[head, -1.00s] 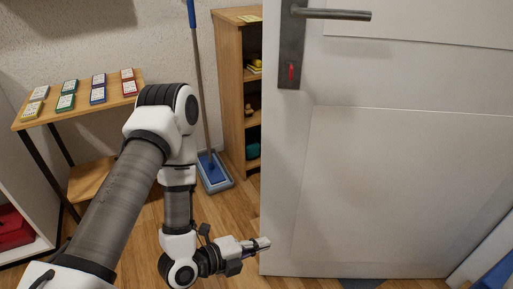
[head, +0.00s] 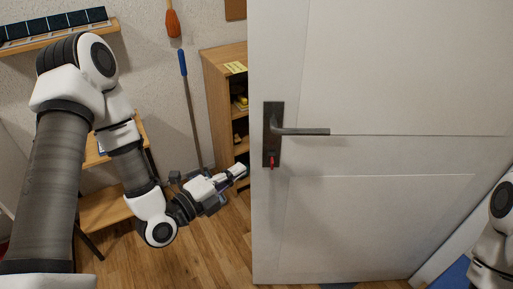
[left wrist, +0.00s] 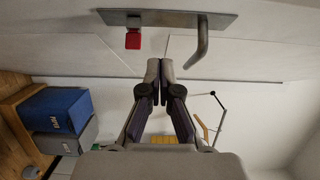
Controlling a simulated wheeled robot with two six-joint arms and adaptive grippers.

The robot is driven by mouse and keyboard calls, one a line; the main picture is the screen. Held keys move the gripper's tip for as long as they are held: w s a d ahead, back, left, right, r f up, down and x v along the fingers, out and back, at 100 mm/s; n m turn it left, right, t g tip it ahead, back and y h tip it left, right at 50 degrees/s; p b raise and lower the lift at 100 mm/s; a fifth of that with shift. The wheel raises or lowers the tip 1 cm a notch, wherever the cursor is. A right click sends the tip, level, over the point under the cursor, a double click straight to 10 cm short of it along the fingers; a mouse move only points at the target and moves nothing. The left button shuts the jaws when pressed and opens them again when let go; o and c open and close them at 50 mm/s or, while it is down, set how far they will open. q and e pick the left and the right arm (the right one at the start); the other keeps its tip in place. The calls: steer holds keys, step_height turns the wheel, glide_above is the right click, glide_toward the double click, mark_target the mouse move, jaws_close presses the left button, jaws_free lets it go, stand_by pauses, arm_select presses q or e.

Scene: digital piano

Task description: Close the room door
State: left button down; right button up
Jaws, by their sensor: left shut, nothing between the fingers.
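The white room door (head: 390,220) stands ajar and fills the right half of the head view. Its dark lever handle (head: 305,131) sits near its left edge, with a red key (head: 271,162) below. My left gripper (head: 241,172) is shut and empty, just left of the door's free edge at about key height. In the left wrist view the gripper (left wrist: 160,73) points toward the door face, with the handle (left wrist: 202,42) and red key (left wrist: 133,40) beyond it. I cannot tell whether it touches the door. My right gripper is hidden; only part of my right arm shows.
A wooden shelf (head: 222,75) stands behind the door's left edge. A blue-handled mop (head: 190,100) leans on the wall beside it. Open wooden floor (head: 215,255) lies below my left arm.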

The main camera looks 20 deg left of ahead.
mark_target(267, 141)
arm_select(q)
steer(key=x, duration=0.3)
steer(key=a+x, duration=0.1)
steer(key=x, duration=0.2)
steer(key=w+a+b+x, duration=0.1)
steer(key=x, duration=0.2)
steer(key=shift+w+r, duration=0.1)
steer(key=shift+w, duration=0.1)
steer(key=shift+w+a, duration=0.2)
steer(key=shift+w, duration=0.05)
steer(key=shift+d, duration=0.1)
arm_select(e)
step_height(267, 141, down, 3)
steer(key=shift+r, duration=0.2)
arm_select(q)
steer(key=shift+d, duration=0.1)
arm_select(e)
steer(key=shift+d, duration=0.1)
